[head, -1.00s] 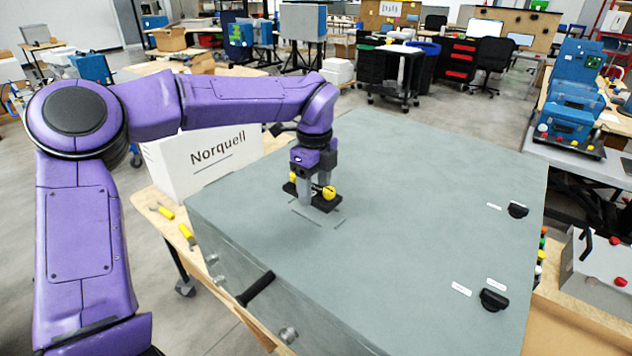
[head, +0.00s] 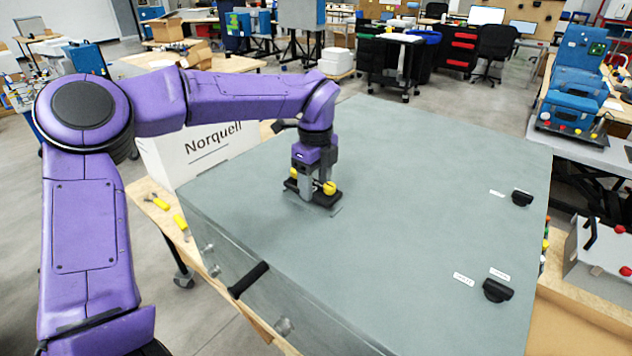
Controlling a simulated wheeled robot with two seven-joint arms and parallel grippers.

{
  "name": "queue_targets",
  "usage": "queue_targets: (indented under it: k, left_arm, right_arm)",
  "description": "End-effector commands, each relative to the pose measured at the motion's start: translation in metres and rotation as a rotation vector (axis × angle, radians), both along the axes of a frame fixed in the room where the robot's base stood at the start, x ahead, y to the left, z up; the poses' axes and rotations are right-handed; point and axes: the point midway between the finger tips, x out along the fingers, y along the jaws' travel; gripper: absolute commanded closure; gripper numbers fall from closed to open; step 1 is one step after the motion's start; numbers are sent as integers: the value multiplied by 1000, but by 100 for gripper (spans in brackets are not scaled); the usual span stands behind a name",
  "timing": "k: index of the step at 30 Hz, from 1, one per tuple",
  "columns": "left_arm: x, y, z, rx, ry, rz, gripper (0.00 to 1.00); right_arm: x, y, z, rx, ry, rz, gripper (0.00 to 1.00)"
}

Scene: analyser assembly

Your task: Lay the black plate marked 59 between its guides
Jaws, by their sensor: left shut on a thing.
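The black plate (head: 324,200) with yellow knobs (head: 329,188) is on or just above the grey top of the large cabinet (head: 400,230). I cannot read a number on it. My left gripper (head: 307,191) points down and is shut on the plate. Thin guide marks show beside the plate on the grey top, a short one (head: 337,210) at its right; the rest are mostly hidden by the plate and gripper. I cannot tell whether the plate touches the surface. My right gripper is not in view.
Two black handles (head: 497,290) with small white labels sit near the right edge of the top. A white Norquell box (head: 200,150) stands behind the cabinet's left side. Yellow-handled tools (head: 181,225) lie on the wooden bench.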

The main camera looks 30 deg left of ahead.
Motion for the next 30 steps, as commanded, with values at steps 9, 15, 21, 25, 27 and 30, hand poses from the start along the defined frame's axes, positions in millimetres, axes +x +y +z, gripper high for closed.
queue_targets:
  k: [9,15,21,25,27,30]
  left_arm:
    - [1,1,-2,0,0,0,76]
    - [1,0,-4,0,0,0,76]
    - [1,0,-9,-1,0,0,76]
    - [1,0,-13,-1,0,0,76]
    - [1,0,-14,-1,0,0,76]
    - [1,0,-17,-1,0,0,76]
  right_arm:
    - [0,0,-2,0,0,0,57]
    - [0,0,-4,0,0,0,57]
    - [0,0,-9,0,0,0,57]
    - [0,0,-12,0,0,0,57]
    - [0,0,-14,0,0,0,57]
    - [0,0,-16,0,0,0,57]
